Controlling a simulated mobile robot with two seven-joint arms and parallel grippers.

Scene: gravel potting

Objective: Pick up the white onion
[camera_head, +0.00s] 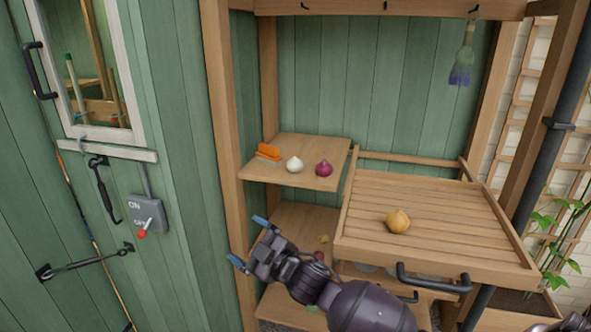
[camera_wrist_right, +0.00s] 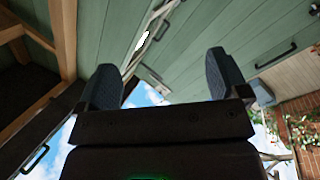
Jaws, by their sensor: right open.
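My left gripper is not in view.
A yellow onion (camera_head: 398,221) lies on the slatted wooden tray table (camera_head: 455,215) to the right, which has a dark handle (camera_head: 433,279). A wooden post (camera_head: 222,130) stands left of the shelf. Lower shelves below hold small items partly hidden by my arm.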

